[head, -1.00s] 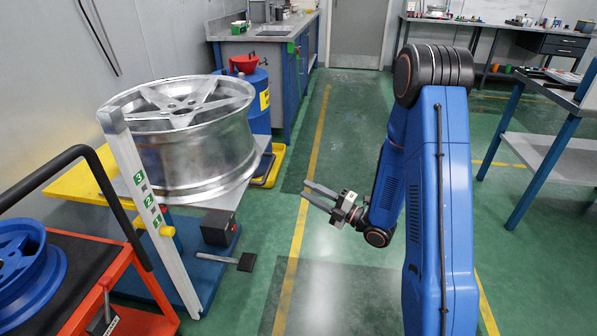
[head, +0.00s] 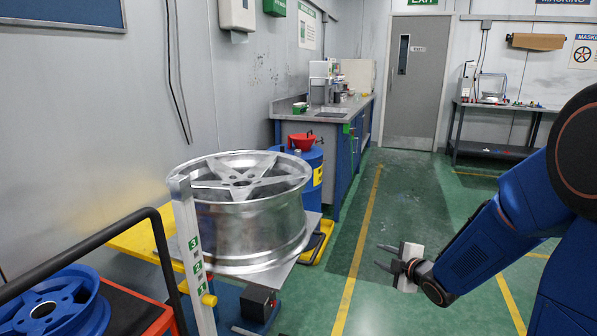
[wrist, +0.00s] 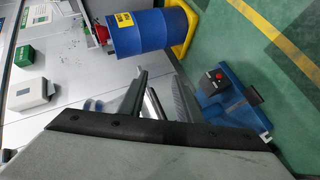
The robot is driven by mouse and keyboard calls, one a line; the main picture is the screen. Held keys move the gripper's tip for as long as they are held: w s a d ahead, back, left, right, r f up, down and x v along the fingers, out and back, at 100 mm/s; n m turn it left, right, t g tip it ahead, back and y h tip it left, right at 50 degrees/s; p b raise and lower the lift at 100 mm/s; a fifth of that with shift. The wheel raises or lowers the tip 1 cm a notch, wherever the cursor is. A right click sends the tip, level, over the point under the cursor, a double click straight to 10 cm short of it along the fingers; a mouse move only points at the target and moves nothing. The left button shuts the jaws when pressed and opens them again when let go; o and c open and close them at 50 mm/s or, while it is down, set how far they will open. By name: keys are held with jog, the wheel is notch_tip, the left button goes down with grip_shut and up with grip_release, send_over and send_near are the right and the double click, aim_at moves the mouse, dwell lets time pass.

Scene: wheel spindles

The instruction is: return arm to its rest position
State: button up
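My arm reaches in from the right of the head view, its upper part cut off by the frame edge. My gripper (head: 385,257) points left over the green floor, to the right of the silver wheel (head: 245,215). Its two fingers are apart with nothing between them, so it is open and empty. The fingers also show in the wrist view (wrist: 143,100), partly hidden by my gripper's body. The wheel lies flat on a stand at the left and is clear of my gripper.
A blue drum (head: 310,172) with a red funnel stands behind the wheel. An orange cart (head: 140,312) with a blue wheel (head: 55,305) is at the lower left. A sink bench (head: 335,113) runs along the wall. The floor towards the grey door (head: 413,85) is clear.

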jog(key=s+d+r+m+g+h, duration=0.25)
jog(key=s+r+m, duration=0.2)
jog(key=s, duration=0.25)
jog(key=s+d+r+m+g+h, duration=0.1)
jog(key=s+d+r+m+h, duration=0.25)
jog(key=s+m, duration=0.3)
jog(key=s+a+m+g+y, duration=0.1)
jog(key=s+a+m+g, duration=0.1)
jog(key=s, duration=1)
jog(key=s+a+m+g, duration=0.1)
jog(key=s+m, duration=0.4)
jog(key=s, duration=0.7)
jog(key=shift+s+a+r+g+y, duration=0.15)
jog(key=shift+a+r+g+y, duration=0.2)
jog(key=shift+g, duration=0.5)
